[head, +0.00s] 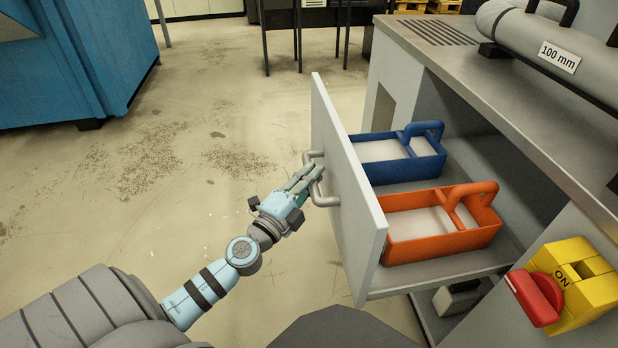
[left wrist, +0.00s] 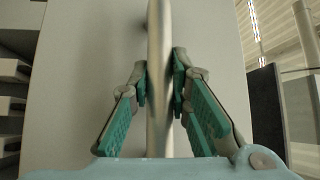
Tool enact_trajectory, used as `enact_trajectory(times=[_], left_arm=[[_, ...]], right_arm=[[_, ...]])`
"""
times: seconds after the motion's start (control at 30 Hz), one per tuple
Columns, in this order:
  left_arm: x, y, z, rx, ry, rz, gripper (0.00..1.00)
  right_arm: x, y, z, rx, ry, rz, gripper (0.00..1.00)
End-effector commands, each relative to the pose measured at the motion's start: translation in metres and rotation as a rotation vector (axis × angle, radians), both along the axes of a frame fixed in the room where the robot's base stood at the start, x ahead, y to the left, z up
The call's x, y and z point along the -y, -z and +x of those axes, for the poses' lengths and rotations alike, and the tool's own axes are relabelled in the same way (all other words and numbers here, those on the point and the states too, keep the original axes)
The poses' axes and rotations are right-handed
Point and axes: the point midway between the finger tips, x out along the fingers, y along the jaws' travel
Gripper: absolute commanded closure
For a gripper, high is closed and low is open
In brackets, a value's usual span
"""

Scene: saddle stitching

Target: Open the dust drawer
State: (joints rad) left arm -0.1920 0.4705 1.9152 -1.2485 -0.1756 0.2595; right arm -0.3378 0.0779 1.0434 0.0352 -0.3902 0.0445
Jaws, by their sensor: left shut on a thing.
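The dust drawer (head: 346,190) is pulled out of the grey machine, its light grey front panel standing well away from the cabinet. It holds a blue tray (head: 398,172) at the back and an orange tray (head: 440,243) nearer, both with pale contents. My left gripper (head: 312,180) is at the outer side of the panel, shut on the drawer's bar handle (head: 321,200). In the left wrist view the handle (left wrist: 159,60) runs between the green-padded fingers (left wrist: 161,95). My right gripper is not in view.
The machine's worktop (head: 450,45) carries a grey cylinder labelled 100 mm (head: 545,50). A yellow box with a red rotary switch (head: 540,298) sits at lower right. A blue cabinet (head: 75,60) stands far left. The floor left of the drawer is clear.

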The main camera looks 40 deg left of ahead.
Motion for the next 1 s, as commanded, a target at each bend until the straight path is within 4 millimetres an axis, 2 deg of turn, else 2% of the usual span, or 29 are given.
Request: enact_trajectory(times=[0.27,0.3,0.4,0.77,0.87,1.0], left_arm=[[0.000,0.004,-0.001,-0.008,0.003,-0.004,1.00],[0.000,0.004,-0.001,-0.008,0.003,-0.004,0.76],[0.000,0.003,-0.001,-0.006,0.001,-0.003,0.62],[-0.001,0.003,-0.006,-0.004,-0.003,0.001,0.62],[0.000,0.006,-0.024,-0.007,-0.001,0.003,0.62],[0.001,0.012,-0.063,-0.010,0.000,0.004,0.62]], right_arm=[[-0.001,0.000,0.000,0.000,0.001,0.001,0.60],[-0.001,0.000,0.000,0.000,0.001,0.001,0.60],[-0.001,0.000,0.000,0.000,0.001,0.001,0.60],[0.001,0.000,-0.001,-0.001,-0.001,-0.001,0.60],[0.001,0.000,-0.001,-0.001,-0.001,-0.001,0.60],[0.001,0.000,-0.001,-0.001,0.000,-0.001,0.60]])
